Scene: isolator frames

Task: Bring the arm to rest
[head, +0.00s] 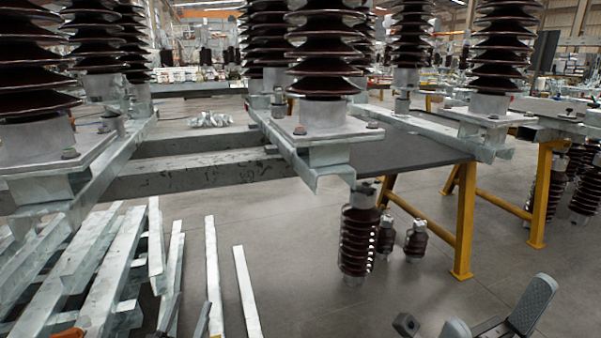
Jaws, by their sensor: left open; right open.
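My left gripper (186,316) shows at the bottom edge, left of centre. Its two dark fingers are apart with nothing between them, in front of pale metal bars. My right gripper (470,318) shows at the bottom right, partly cut off by the frame edge. Its grey parts are spread apart over bare floor, and it holds nothing that I can see. Most of both arms is out of view.
Brown ribbed insulators (326,60) stand on galvanized steel frames (328,153). One insulator (358,235) stands below a frame end. Long metal bars (213,275) lie at the lower left. A yellow trestle (464,220) stands to the right. Grey floor (320,300) is clear at lower centre.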

